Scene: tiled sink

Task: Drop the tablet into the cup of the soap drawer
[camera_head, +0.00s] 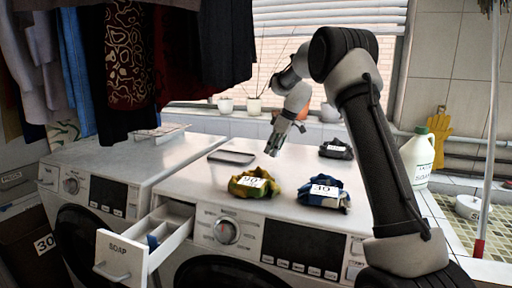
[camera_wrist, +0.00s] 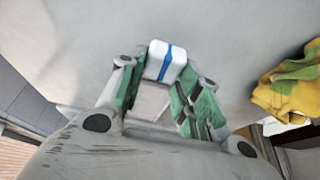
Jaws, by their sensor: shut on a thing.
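In the wrist view, a white tablet (camera_wrist: 165,62) with a blue stripe sits between the green-padded fingertips of my gripper (camera_wrist: 160,85), which is shut on it. In the head view my gripper (camera_head: 272,151) points down above the top of the right washing machine, behind the cloth bundles; the tablet cannot be made out there. The soap drawer (camera_head: 116,256), labelled SOAP, is pulled out at the machine's front left, well to the left of and nearer than my gripper. Its compartments show from above, with a small blue part (camera_head: 152,242) inside; I cannot tell which compartment is the cup.
A yellow-green bundle (camera_head: 253,184), a blue-white bundle (camera_head: 324,192) and a dark bundle (camera_head: 336,149) lie on the machine top. A flat dark-rimmed tray (camera_head: 232,157) lies behind. Clothes (camera_head: 130,60) hang at the upper left. A jug (camera_head: 417,158) stands at right.

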